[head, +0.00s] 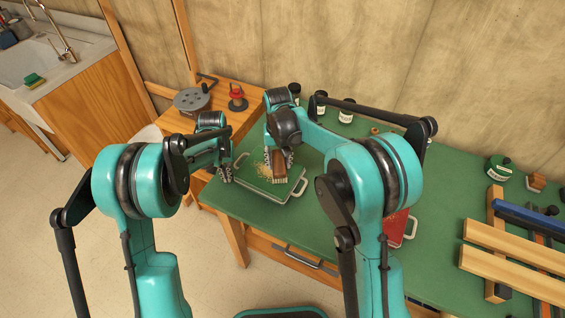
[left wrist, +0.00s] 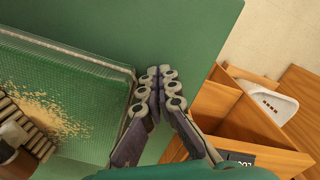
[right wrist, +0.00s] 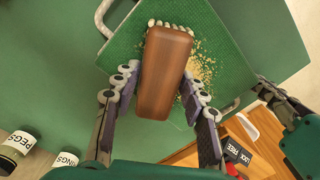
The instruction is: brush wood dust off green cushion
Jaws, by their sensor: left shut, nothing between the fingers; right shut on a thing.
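The green cushion (head: 290,187) lies flat on the green bench, with a pale rim and handles around it. Wood dust (head: 262,171) is spread over its left part; it also shows in the left wrist view (left wrist: 45,112) and right wrist view (right wrist: 203,65). My right gripper (head: 279,158) is shut on a brown wooden brush (right wrist: 165,75), whose pale bristles point at the cushion's top; whether they touch cannot be told. My left gripper (head: 226,178) is shut and empty beside the cushion's left edge; its fingertips (left wrist: 160,78) are close to the rim, contact unclear.
Several jars (head: 346,113) stand along the bench's back. A red object (head: 397,228) lies right of the cushion, partly behind my right arm. Wooden bars (head: 515,245) lie further right. A wooden side table (head: 230,116) with a cable reel (head: 192,100) stands at the back left.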

